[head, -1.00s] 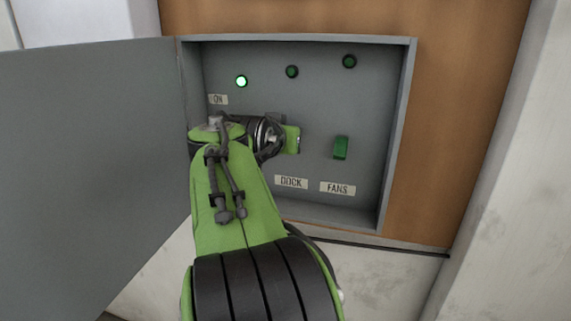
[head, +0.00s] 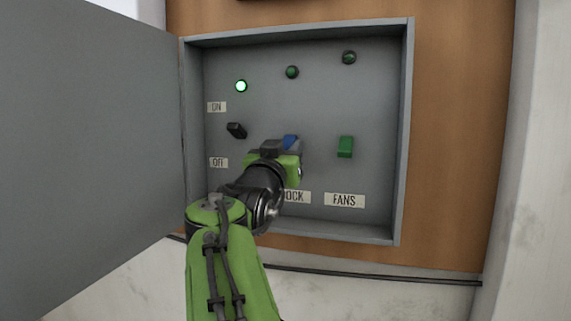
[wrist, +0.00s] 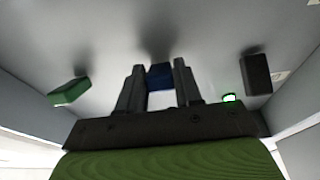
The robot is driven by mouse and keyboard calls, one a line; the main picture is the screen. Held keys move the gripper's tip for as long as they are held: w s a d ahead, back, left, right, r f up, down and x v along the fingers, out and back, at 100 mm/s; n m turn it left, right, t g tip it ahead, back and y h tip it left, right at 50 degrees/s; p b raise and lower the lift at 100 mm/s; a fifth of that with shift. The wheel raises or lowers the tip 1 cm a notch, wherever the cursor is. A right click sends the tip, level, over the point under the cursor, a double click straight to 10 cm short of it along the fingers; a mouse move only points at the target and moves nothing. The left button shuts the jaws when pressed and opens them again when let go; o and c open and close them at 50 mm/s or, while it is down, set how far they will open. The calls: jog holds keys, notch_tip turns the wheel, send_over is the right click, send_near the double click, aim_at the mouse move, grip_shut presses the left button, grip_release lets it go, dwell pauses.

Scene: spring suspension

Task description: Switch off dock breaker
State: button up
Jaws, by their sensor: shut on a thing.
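The blue dock breaker switch (head: 290,142) sticks out of the grey panel above the DOCK label (head: 296,197), which is partly covered by my arm. In the wrist view the blue switch (wrist: 160,77) is between the two dark fingers of my gripper (wrist: 160,88), which is shut on it. In the head view my gripper (head: 282,147) reaches up to the switch from below and hides its lower part. I cannot tell whether the switch stands up or down.
A black switch (head: 236,130) sits left between ON and OFF labels; a green switch (head: 345,147) sits right above FANS (head: 344,200). The left lamp (head: 241,86) is lit; the middle (head: 292,72) and right lamps (head: 349,57) are dark. The open door (head: 90,150) stands left.

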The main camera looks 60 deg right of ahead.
jog(key=shift+f, duration=0.1)
dwell(0.3)
jog(key=o, duration=1)
jog(key=shift+d, duration=0.1)
jog(key=shift+c, duration=0.2)
jog(key=v, duration=1.6)
jog(key=shift+d, duration=0.1)
